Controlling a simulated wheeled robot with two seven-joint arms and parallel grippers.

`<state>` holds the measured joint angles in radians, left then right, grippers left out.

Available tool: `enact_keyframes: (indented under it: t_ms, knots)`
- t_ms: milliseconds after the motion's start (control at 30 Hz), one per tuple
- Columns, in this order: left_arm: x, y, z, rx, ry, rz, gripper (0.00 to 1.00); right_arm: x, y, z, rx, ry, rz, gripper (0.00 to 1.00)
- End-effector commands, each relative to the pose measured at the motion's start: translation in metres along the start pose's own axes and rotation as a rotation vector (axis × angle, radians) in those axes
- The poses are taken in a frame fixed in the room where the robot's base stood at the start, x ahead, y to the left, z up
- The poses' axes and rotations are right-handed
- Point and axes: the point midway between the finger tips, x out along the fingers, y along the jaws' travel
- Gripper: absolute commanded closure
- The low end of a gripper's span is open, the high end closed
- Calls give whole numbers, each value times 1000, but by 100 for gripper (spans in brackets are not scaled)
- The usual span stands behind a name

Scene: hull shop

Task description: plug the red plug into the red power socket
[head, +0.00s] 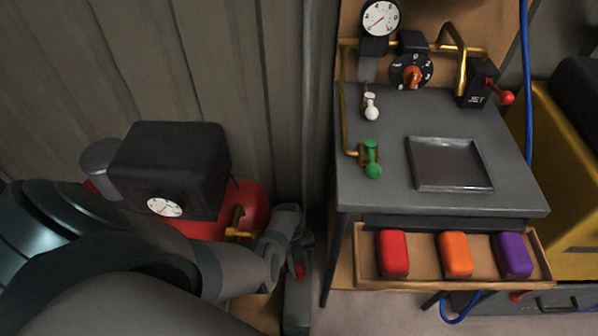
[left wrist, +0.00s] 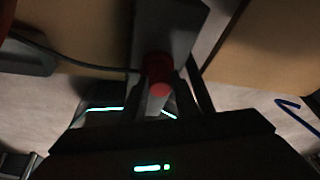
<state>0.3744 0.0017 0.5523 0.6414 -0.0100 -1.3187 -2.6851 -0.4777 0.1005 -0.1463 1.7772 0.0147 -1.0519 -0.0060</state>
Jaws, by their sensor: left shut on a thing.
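My left gripper (head: 299,262) is low between the compressor and the bench, mostly hidden by my own wrist in the head view. In the left wrist view its fingers are shut on the red plug (left wrist: 158,70), a short red cylinder with a paler part nearer the camera. A bit of red (head: 299,272) shows at the fingers in the head view. A grey upright box (left wrist: 178,24) lies just beyond the plug; it also shows below the gripper in the head view (head: 296,310). The red socket's face is hidden, so I cannot tell whether the plug touches it. My right gripper is not in view.
A compressor with a black housing (head: 170,165) and red tank (head: 252,205) stands at left. The grey bench (head: 380,205) at right has valves and an open drawer (head: 450,283) with coloured blocks. A dark cable (left wrist: 85,62) runs toward the plug.

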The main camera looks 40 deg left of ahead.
Motion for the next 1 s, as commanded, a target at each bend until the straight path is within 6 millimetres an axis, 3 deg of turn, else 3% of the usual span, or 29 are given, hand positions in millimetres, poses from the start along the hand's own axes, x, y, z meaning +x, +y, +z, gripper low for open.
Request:
enact_keyframes:
  t_ms: [67, 100, 200, 567, 800, 1000]
  knots:
    - [2, 0, 1, 0, 0, 0, 92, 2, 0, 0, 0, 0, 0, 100]
    - [1, 0, 1, 0, 0, 0, 67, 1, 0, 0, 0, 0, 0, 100]
    - [1, 0, 1, 0, 0, 0, 50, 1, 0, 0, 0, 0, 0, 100]
    - [1, 0, 0, 0, 0, 0, 50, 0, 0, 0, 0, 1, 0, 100]
    - [1, 0, 0, 0, 0, 0, 50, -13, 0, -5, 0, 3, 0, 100]
    - [-15, 0, 0, -1, -2, 0, 50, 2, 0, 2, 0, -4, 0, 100]
